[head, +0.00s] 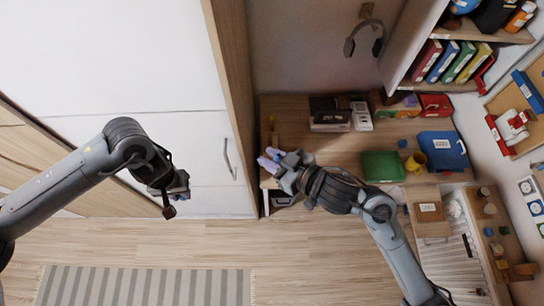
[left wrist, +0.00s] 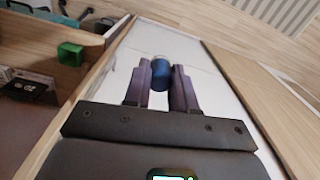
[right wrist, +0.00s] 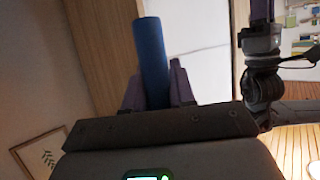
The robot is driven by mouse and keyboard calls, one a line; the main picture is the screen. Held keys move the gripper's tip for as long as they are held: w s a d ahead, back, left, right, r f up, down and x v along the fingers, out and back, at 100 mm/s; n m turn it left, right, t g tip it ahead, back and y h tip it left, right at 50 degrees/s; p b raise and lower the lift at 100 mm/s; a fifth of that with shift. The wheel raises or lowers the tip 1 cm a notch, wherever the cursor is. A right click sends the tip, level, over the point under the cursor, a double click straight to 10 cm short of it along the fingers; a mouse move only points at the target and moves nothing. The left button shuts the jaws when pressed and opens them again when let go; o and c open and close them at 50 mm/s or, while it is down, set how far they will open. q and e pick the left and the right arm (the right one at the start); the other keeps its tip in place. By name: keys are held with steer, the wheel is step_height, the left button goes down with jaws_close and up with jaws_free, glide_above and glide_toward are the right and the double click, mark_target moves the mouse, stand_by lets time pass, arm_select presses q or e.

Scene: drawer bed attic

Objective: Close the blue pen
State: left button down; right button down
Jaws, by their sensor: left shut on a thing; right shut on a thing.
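My left gripper (head: 178,188) is shut on a short blue pen cap (left wrist: 161,73) with a lighter rounded end. It hangs in the air in front of the white door. My right gripper (head: 272,160) is shut on the long blue pen body (right wrist: 151,60), which stands up from between its fingers in the right wrist view. It is near the left end of the desk. The cap and the pen body are apart, with a clear gap between the two grippers. In the head view both parts are too small or hidden to make out.
The wooden desk (head: 345,148) holds a green box (head: 382,166), a blue case (head: 442,150), a yellow mug (head: 415,162) and a black box. A shelf with coloured binders (head: 450,62) stands at the back right. A striped rug (head: 145,285) lies on the floor.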

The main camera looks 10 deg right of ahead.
arm_select(q)
steer(key=w+d+r+m, duration=0.3)
steer(key=d+r+m, duration=0.3)
steer(key=d, duration=0.2)
step_height(320, 180, up, 18)
steer(key=m, duration=2.1)
glide_above(278, 154)
steer(key=shift+s+d, duration=0.1)
steer(key=shift+f, duration=0.1)
steer(key=shift+f, duration=1.85)
steer(key=shift+n, duration=0.9)
